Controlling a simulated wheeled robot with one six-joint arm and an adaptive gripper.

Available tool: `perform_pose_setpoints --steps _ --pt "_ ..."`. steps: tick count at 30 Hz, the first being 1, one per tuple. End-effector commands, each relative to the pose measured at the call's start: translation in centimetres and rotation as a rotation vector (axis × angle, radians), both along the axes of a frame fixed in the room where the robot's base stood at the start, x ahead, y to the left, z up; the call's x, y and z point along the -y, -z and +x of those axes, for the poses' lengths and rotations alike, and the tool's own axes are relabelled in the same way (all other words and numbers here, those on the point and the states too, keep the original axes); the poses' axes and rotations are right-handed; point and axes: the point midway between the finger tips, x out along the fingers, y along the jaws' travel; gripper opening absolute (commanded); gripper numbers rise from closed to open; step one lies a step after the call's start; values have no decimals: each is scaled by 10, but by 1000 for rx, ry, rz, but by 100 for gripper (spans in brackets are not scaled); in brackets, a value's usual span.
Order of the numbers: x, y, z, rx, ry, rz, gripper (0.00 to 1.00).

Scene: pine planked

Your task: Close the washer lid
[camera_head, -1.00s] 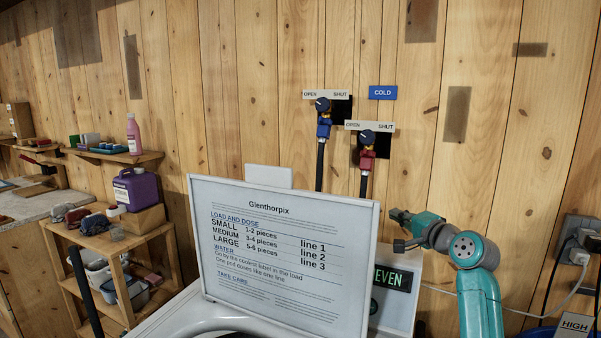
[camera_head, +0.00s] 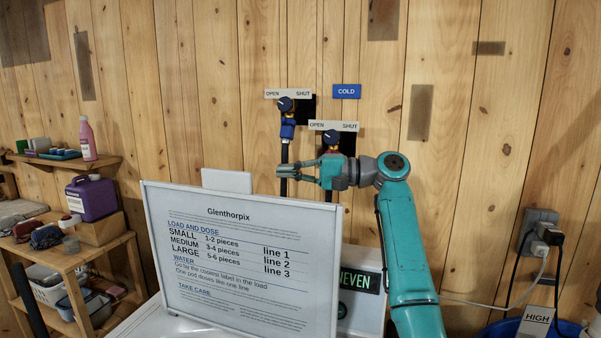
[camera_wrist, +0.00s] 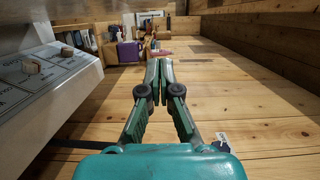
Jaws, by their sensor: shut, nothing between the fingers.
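The washer lid (camera_head: 235,299) stands raised in the head view, its white inner face with printed dosing text turned toward me. Below it a strip of the white washer top (camera_head: 150,324) shows; the drum opening is not in view. My gripper (camera_head: 279,172) is above and behind the lid's top edge, pointing left, near the wall taps. In the wrist view my gripper (camera_wrist: 160,66) has its fingers together with nothing between them. The washer's control panel (camera_wrist: 48,75) with knobs is at the left there, apart from the fingers.
A wooden shelf unit (camera_head: 105,245) with a purple jug (camera_head: 92,198) stands left. An outlet with cords (camera_head: 541,234) is at right.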

Motion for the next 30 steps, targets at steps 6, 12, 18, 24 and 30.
perform_pose_setpoints --steps 6,12,18,24,30 --pt "-39 0 4 0 -2 0 0" --pt "-52 1 -9 3 2 -1 0" --pt "-59 0 -25 2 1 0 0" --pt "-61 1 -32 0 2 0 0" --pt "-61 1 -33 0 2 0 0"
